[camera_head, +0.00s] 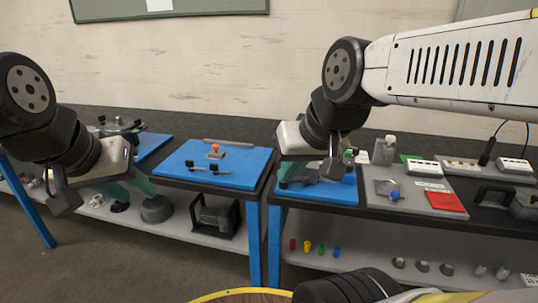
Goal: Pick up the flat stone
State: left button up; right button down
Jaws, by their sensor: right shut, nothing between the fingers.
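I cannot pick out the flat stone for certain. A thin grey bar (228,143) lies along the back of the middle blue mat (170,166), and several small grey pieces (422,266) lie on the lower shelf at the right. My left gripper (138,207) hangs in front of the left part of the bench, its fingers apart, with nothing seen between them. My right gripper (285,183) is over the left side of the right-hand blue mat (345,191), shut and empty. Its body and wrist hide part of that mat.
A grey board (440,205) with a red patch (445,201) lies to the right of the right-hand mat. A black rack (215,217) and several coloured pegs (308,246) stand on the lower shelf (250,245). Blue table legs (273,250) stand at the bench's front.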

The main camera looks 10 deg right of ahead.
aim_at(214, 154)
jog(key=i+j+u, duration=0.15)
jog(key=i, duration=0.45)
jog(key=i+j+u, duration=0.1)
jog(key=i, duration=0.55)
